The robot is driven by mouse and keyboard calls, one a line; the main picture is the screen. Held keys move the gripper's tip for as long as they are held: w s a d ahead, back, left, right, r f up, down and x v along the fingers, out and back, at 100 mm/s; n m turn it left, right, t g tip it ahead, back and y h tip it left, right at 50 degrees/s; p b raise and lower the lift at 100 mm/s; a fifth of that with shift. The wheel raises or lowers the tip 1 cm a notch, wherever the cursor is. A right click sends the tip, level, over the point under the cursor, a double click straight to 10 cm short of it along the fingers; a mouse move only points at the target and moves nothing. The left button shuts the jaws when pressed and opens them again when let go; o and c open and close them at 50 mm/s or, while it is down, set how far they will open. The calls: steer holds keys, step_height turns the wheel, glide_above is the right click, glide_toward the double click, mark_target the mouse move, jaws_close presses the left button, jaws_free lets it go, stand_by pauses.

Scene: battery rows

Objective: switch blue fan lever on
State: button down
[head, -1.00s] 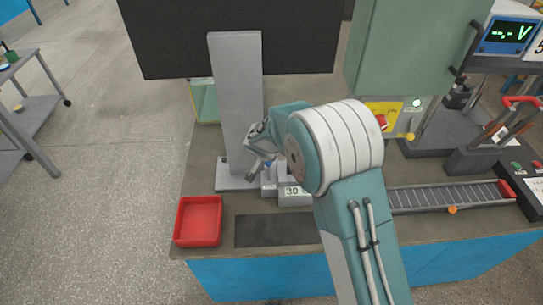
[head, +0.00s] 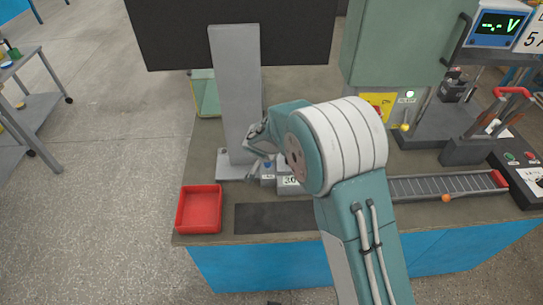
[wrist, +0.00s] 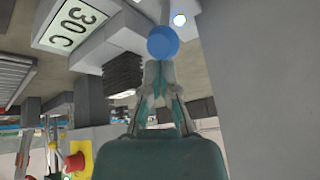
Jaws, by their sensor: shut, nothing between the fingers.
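The blue ball knob of the fan lever (wrist: 163,43) is just beyond my fingertips in the wrist view. My gripper (wrist: 158,72) is shut with nothing held, its tips at or very near the knob's lower edge; I cannot tell if they touch. The lever's stem is not clearly visible. Beside the knob is a grey unit with a "30 C" display (wrist: 72,25). In the head view my gripper (head: 252,160) points down by the foot of the grey column, left of the 30 C display (head: 291,181). My arm partly hides that unit.
The tall grey column (head: 237,90) stands close to my gripper. A red tray (head: 200,209) and a dark mat (head: 275,218) lie at the bench front. A roller strip (head: 440,187) runs right. A dark panel (head: 235,30) stands behind.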

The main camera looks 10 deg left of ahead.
steer(key=shift+w, duration=0.1)
steer(key=shift+a+r, duration=0.1)
steer(key=shift+r, duration=0.7)
